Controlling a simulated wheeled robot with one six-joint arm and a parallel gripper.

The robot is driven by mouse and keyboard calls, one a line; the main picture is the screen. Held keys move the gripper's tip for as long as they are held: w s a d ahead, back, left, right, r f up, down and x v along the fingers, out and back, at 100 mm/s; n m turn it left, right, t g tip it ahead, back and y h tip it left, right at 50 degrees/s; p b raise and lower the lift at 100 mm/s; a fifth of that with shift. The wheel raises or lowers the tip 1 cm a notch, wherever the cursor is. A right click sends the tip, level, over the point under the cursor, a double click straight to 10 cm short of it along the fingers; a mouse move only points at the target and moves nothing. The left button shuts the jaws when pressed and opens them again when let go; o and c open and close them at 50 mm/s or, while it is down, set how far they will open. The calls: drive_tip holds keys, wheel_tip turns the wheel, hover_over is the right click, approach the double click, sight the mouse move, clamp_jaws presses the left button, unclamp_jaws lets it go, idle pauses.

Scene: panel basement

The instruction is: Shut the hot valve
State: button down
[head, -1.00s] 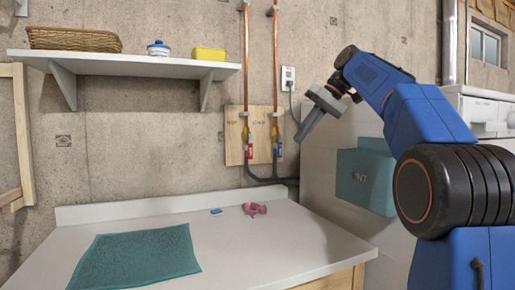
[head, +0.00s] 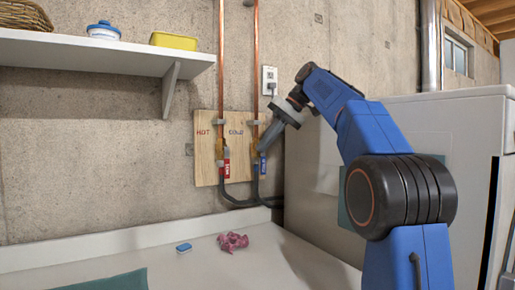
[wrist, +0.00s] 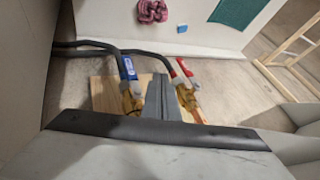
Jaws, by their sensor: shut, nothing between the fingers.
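The hot valve (head: 226,163) has a red lever and sits on the left copper pipe, on a wooden board (head: 207,165) marked HOT and COLD. Its red lever hangs down, roughly in line with the pipe. The cold valve (head: 262,167), with a blue lever, is to its right. My gripper (head: 264,147) is shut and empty, its fingertips by the cold pipe, just above the blue lever. In the wrist view, the shut fingers (wrist: 162,88) point between the blue lever (wrist: 128,68) and the red lever (wrist: 183,68). Contact with either cannot be told.
A shelf (head: 90,53) is at upper left. An outlet (head: 269,80) is above the gripper. A white appliance (head: 440,120) stands at right.

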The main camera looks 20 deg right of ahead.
sight(227, 163)
drive_tip(key=w+a+f, duration=0.1)
drive_tip(key=a+f, duration=0.5)
drive_tip(key=a, duration=0.2)
drive_tip(key=shift+w+f, duration=0.2)
drive_tip(key=shift+f, duration=0.05)
drive_tip(key=shift+a+f+y, duration=0.25)
drive_tip(key=shift+a+y, duration=0.05)
drive_tip(key=shift+y, duration=0.3)
drive_tip(key=s+a+r+m+y, duration=0.1)
drive_tip(key=a+m+y, duration=0.2)
drive_tip(key=a+y, duration=0.4)
drive_tip(key=shift+s+a+y, duration=0.25)
drive_tip(key=shift+s+y, duration=0.05)
drive_tip(key=shift+y, duration=1.3)
drive_tip(key=shift+a+r, duration=0.1)
drive_tip(key=shift+r, duration=0.1)
idle(1.9)
